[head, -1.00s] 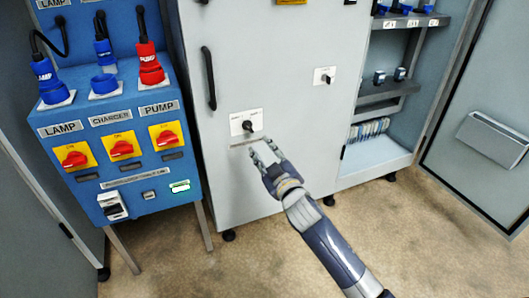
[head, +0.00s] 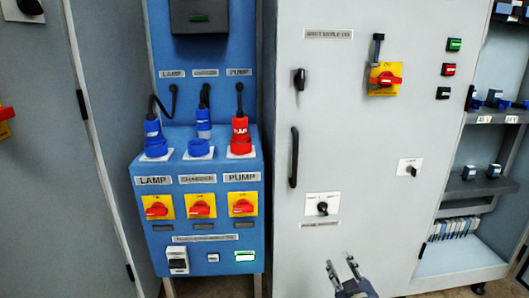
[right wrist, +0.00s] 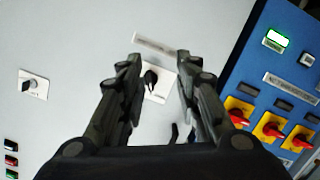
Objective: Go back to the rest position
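My right gripper (head: 343,268) shows at the bottom of the head view, in front of the grey cabinet (head: 345,120) and below its lower black selector knob (head: 322,208). In the right wrist view the two fingers of the right gripper (right wrist: 157,62) are spread apart with nothing between them. The selector knob (right wrist: 150,80) shows beyond and between the fingertips, and the gripper looks clear of it. My left gripper is in neither view.
A blue panel (head: 220,240) with three red switches and blue and red plugs stands left of the grey cabinet. A grey door (head: 60,200) is at far left. Open shelving (head: 480,187) is at right. Carpeted floor shows little.

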